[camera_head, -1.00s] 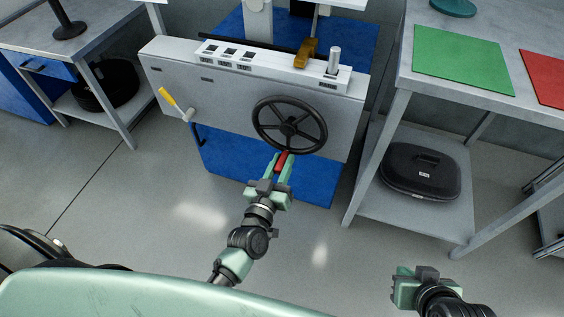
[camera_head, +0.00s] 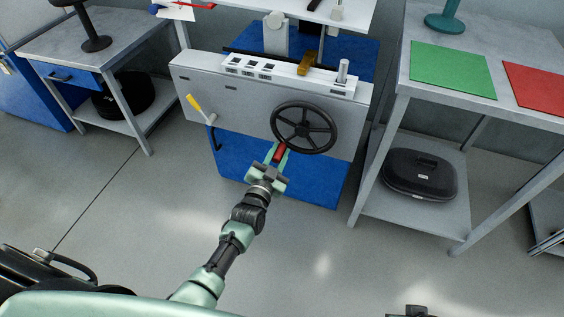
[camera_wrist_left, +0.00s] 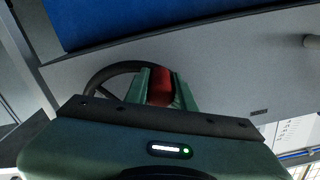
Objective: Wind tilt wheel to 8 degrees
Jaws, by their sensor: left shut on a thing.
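The black spoked tilt wheel (camera_head: 304,127) is on the front of a grey machine panel (camera_head: 240,103). A red grip (camera_head: 279,152) sits at the wheel's lower left rim. My left gripper (camera_head: 277,156) is shut on this red grip, with one green finger on each side. In the left wrist view the red grip (camera_wrist_left: 160,86) shows between the fingers, and part of the black wheel rim (camera_wrist_left: 98,78) shows behind them. Only the top of my right gripper (camera_head: 408,312) shows at the bottom edge, so its jaws are hidden.
A white strip (camera_head: 290,74) with dark windows lies on the machine's top. A grey bench (camera_head: 470,108) with green and red mats stands close on the right. Another bench (camera_head: 100,55) is at the left. Floor in front is clear.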

